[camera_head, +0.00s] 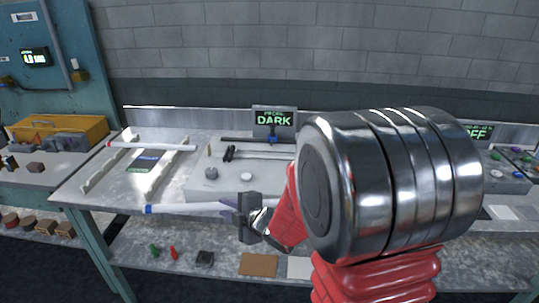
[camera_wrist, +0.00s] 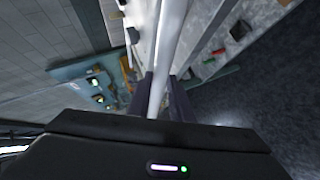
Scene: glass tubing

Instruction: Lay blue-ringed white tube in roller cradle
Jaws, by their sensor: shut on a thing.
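The blue-ringed white tube (camera_head: 180,209) is held roughly level in front of the bench's front edge; its blue ring (camera_head: 148,210) is at the left end. My gripper (camera_head: 230,211) is shut on the tube near its right part, and my arm hides anything beyond. In the wrist view the tube (camera_wrist: 170,40) runs between the two dark fingers of my gripper (camera_wrist: 160,98). A grey block (camera_head: 215,184) with dark and pale rods (camera_head: 262,154) lies behind my gripper on the bench. It may be the roller cradle, partly hidden by my arm; I cannot tell for sure.
A red-ringed white tube (camera_head: 160,146) lies across two pale notched rails (camera_head: 97,174) on the bench's left. A sign reading DARK (camera_head: 274,119) stands behind. A yellow bin (camera_head: 55,130) is at far left. Small items, including a brown pad (camera_head: 258,264), lie on the lower shelf.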

